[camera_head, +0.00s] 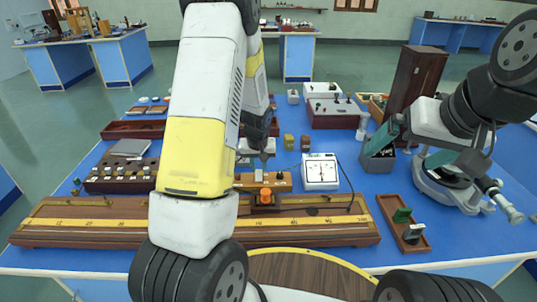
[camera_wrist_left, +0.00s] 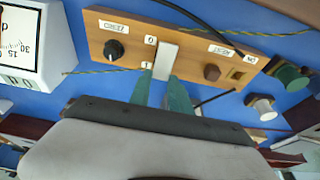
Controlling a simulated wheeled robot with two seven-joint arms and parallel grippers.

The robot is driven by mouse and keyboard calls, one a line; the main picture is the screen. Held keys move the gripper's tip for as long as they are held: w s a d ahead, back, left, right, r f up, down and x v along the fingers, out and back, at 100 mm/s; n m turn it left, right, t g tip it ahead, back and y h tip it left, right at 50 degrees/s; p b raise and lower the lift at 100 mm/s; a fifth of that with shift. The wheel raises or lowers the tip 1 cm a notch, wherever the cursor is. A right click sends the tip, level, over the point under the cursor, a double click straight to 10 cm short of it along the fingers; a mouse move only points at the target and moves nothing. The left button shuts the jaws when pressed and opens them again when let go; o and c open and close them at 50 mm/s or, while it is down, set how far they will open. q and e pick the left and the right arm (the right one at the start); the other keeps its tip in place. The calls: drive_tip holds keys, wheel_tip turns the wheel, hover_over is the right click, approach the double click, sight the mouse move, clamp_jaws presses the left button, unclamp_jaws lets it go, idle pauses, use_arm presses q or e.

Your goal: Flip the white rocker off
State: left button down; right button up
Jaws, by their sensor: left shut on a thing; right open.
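The white rocker (camera_wrist_left: 166,61) stands on a wooden switch panel (camera_wrist_left: 208,66) in the left wrist view, beside "0" and "1" labels. In the head view my left arm hides much of this area. My right gripper (camera_head: 384,136) is open at the right, over a dark grey box (camera_head: 378,159).
The panel also carries a black knob (camera_wrist_left: 113,50) and a brown button (camera_wrist_left: 212,72). A white dial meter (camera_head: 320,172) stands right of the panel, with cables nearby. A long wooden scale board (camera_head: 310,230) lies in front. A grey optical instrument (camera_head: 450,185) stands far right.

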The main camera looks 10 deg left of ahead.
sight(259, 176)
use_arm(q)
drive_tip(key=c, duration=1.2)
unclamp_jaws()
drive_tip(key=v, duration=0.7)
drive_tip(key=shift+r, duration=0.4)
drive_tip(key=shift+s, duration=0.15)
drive_tip(key=s+d+r+m+t+h, duration=0.1)
drive_tip(key=s+r, duration=0.4)
drive_tip(key=r, duration=0.3)
drive_tip(key=s+d+r+t+h, duration=0.1)
drive_tip(key=s+d+r, duration=0.1)
drive_tip(key=s+r, duration=0.5)
drive_tip(key=s+d+r+m, duration=0.1)
drive_tip(key=s+r, duration=0.2)
drive_tip(key=s, duration=0.3)
drive_tip(key=s+d+r+m+t+h, duration=0.1)
drive_tip(key=s+r, duration=0.3)
drive_tip(key=s, duration=0.2)
drive_tip(key=shift+s+d+m, duration=0.2)
drive_tip(key=shift+m, duration=0.1)
